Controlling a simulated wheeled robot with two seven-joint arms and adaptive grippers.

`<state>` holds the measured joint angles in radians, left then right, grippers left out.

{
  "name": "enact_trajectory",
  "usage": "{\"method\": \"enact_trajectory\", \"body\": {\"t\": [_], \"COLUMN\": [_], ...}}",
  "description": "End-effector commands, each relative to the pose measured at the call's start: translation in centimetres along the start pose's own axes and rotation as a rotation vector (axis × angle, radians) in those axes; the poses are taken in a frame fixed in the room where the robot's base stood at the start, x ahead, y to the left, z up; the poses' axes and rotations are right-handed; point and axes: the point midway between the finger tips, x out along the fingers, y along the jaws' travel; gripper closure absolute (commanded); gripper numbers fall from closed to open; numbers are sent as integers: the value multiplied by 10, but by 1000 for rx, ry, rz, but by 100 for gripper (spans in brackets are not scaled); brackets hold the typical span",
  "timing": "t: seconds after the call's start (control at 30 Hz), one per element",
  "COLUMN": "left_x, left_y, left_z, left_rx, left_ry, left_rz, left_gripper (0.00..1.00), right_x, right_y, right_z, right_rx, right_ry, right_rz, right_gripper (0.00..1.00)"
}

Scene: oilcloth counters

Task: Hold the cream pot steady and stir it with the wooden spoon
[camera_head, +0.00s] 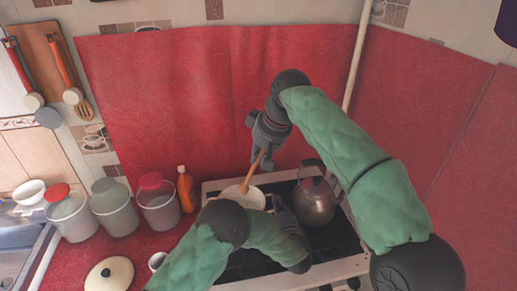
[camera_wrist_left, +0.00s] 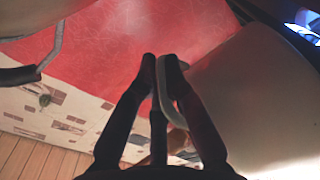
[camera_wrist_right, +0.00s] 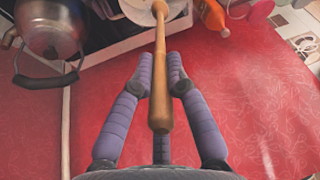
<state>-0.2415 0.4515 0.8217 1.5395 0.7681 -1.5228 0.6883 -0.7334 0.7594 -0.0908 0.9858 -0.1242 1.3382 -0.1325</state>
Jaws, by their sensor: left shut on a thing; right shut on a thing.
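The cream pot (camera_head: 257,197) stands on the stove, partly hidden behind my left arm; its side fills the right of the left wrist view (camera_wrist_left: 262,100). My left gripper (camera_head: 284,212) is at the pot's right side in the head view. In the left wrist view its fingers (camera_wrist_left: 162,62) are shut on the pot's handle (camera_wrist_left: 167,95). My right gripper (camera_head: 264,158) is above the pot, shut on the wooden spoon (camera_head: 251,175). The spoon slants down into the pot.
A metal kettle (camera_head: 315,203) stands on the stove just right of the pot. An orange bottle (camera_head: 187,190) and several lidded jars (camera_head: 115,212) line the counter at left. A cream lid (camera_head: 110,274) lies in front of them. A red wall covering (camera_head: 165,95) is behind.

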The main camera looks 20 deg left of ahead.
Motion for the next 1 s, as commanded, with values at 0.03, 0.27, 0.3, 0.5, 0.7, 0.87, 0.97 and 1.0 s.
{"method": "enact_trajectory", "body": {"t": [0.03, 0.27, 0.3, 0.5, 0.7, 0.87, 0.97, 1.0], "left_x": [-2, -3, -3, -3, -3, -3, -3, -3], "left_y": [-8, -8, -8, -8, -8, -8, -8, -8], "left_z": [1, 1, 1, 1, 1, 1, 1, 1], "left_rx": [9, 9, 9, 9, 10, 10, 9, 9], "left_ry": [-4, -4, -4, -5, -5, -5, -5, -5], "left_rz": [-14, -14, -14, -14, -14, -14, -14, -14], "left_gripper": [100, 100, 100, 100, 100, 100, 100, 100], "right_x": [1, 7, 8, 13, 22, 33, 40, 42], "right_y": [1, 5, 5, 8, 9, 10, 10, 10], "right_z": [4, 18, 21, 32, 42, 41, 41, 41], "right_rx": [0, 1, 1, 1, 0, 0, 0, 0], "right_ry": [-2, -1, -2, -1, -1, -2, -2, -2], "right_rz": [0, 0, 0, 0, 0, 0, 0, 0], "right_gripper": [100, 100, 100, 100, 100, 100, 100, 100]}}
